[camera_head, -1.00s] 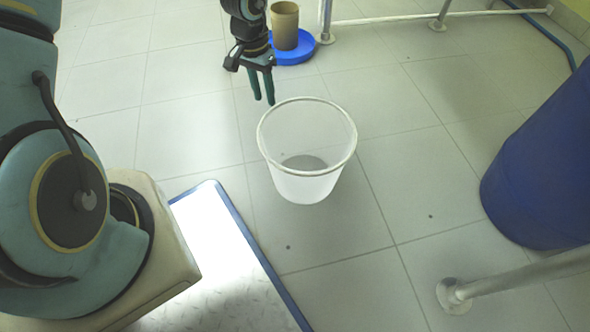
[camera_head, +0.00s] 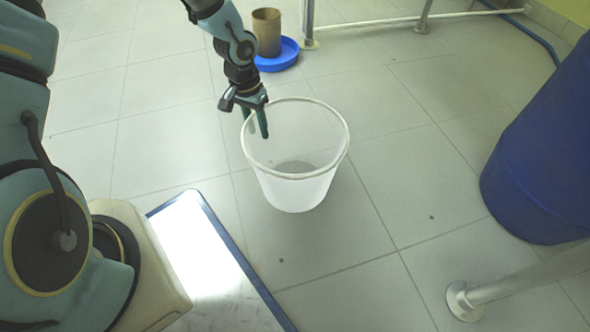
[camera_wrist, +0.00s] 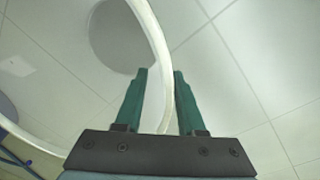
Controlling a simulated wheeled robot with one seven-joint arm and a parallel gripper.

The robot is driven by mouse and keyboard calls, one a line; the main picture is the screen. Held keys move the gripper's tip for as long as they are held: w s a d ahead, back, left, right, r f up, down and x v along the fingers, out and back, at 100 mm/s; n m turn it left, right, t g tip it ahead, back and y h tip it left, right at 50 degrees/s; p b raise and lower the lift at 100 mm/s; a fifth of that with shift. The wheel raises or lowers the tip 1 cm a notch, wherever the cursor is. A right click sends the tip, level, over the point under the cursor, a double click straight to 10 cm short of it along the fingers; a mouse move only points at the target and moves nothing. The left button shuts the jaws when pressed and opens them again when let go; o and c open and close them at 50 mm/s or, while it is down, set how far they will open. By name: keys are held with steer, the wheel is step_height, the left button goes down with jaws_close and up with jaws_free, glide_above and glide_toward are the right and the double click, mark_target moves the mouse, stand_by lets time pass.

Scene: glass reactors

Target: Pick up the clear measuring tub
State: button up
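The clear measuring tub (camera_head: 297,185) stands upright on the tiled floor, translucent with a pale round rim and a grey disc at its bottom. My gripper (camera_head: 257,134) is at the tub's left rim, pointing down. In the wrist view, my gripper (camera_wrist: 160,75) has its two green fingers apart, with the tub's pale rim (camera_wrist: 158,60) running between them. One finger is on the inner side of the wall and one on the outer side. A gap shows between the rim and at least the left finger.
A brown cylinder (camera_head: 267,32) stands on a blue dish (camera_head: 278,57) behind the tub. A large blue barrel (camera_head: 545,165) is at the right. A metal rail (camera_head: 520,275) is at the lower right. A blue-edged plate (camera_head: 215,255) lies left of the tub. Floor around the tub is clear.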

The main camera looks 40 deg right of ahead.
step_height(320, 180, down, 2)
steer(key=shift+s+f+b, duration=0.15)
steer(key=shift+f+b, duration=0.05)
steer(key=shift+b, duration=0.2)
steer(key=shift+r, duration=0.1)
steer(key=shift+c, duration=0.3)
jaws_close()
stand_by(0.7)
